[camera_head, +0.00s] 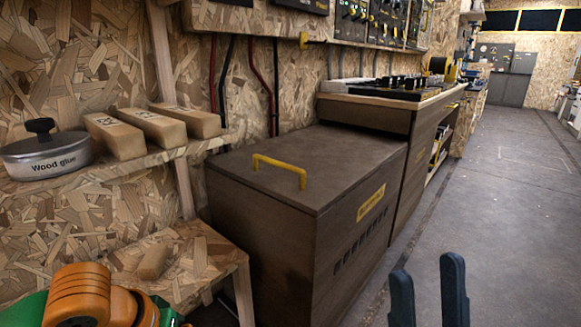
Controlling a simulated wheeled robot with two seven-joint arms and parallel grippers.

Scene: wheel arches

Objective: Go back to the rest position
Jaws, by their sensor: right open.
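My right gripper (428,289) shows at the bottom right as two dark blue fingers, upright and apart. It is open, with nothing between the fingers, and shows against the grey floor (490,230). The rest of the right arm is out of the picture. My left gripper is not in view.
A dark wooden chest (345,245) with a yellow handle (280,166) stands left of the right gripper. A workbench (425,150) adjoins it. A shelf (100,172) holds a wood glue tin (45,158) and wooden blocks (150,128). An orange and green object (85,295) is lower left.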

